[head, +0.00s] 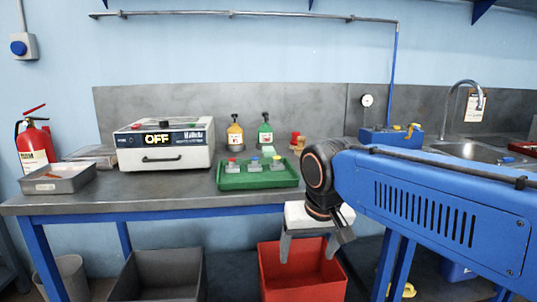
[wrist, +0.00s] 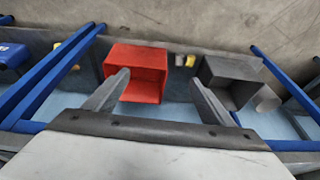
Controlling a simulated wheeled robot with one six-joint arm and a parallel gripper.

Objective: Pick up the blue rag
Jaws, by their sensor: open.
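I cannot make out a blue rag for sure in either view. My gripper (head: 306,256) points down in front of the bench edge, above and in front of the red bin in the head view. In the wrist view my gripper (wrist: 158,77) shows two grey fingers spread apart with nothing between them. The red bin (wrist: 135,73) stands on the floor beyond the fingers.
The bench (head: 150,202) carries a white device reading OFF (head: 165,145), a green tray (head: 258,174) with several small parts, two bottles and a metal tray (head: 58,180). A grey bin (head: 160,275) stands below. A sink (head: 470,150) is at right.

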